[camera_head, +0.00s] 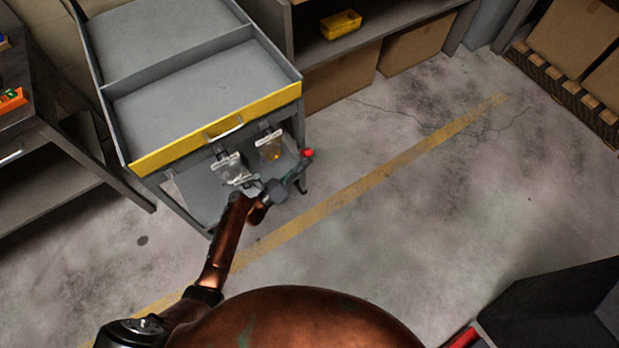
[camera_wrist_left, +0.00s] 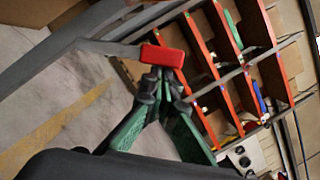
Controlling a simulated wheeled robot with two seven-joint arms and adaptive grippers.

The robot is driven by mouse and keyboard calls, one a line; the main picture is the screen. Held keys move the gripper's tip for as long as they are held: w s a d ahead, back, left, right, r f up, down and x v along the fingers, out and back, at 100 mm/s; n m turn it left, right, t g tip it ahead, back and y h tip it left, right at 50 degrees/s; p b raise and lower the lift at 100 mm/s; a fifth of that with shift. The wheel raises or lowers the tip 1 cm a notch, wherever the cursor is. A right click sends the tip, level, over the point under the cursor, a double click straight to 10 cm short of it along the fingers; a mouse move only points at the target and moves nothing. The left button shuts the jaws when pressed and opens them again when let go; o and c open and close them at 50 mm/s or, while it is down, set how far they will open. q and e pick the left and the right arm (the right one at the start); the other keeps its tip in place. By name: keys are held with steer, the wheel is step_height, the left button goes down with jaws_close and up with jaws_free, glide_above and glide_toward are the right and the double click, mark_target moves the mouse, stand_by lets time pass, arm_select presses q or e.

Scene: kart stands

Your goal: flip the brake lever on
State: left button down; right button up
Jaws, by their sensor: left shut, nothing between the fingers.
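The brake lever shows in the left wrist view as a grey bar from the left with a red block-shaped end (camera_wrist_left: 162,56). In the head view its red end (camera_head: 307,153) stands out at the right front corner of the grey cart (camera_head: 185,78). My left gripper (camera_head: 299,168) reaches up to the red end from below. In the left wrist view its green and dark fingers (camera_wrist_left: 164,78) are shut and empty, with their tips at the red end's lower edge. I cannot tell whether they touch. My right gripper is not in view.
The cart has a yellow front edge (camera_head: 215,130), with two clear hanging bags (camera_head: 270,146) below it. A bench (camera_head: 45,130) stands at left. Shelving with cardboard boxes (camera_head: 420,42) and a yellow bin (camera_head: 340,24) stands behind. The floor right of the cart is clear.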

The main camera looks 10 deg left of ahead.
arm_select(q)
steer(key=shift+w+a+r, duration=0.1)
steer(key=shift+r, duration=0.1)
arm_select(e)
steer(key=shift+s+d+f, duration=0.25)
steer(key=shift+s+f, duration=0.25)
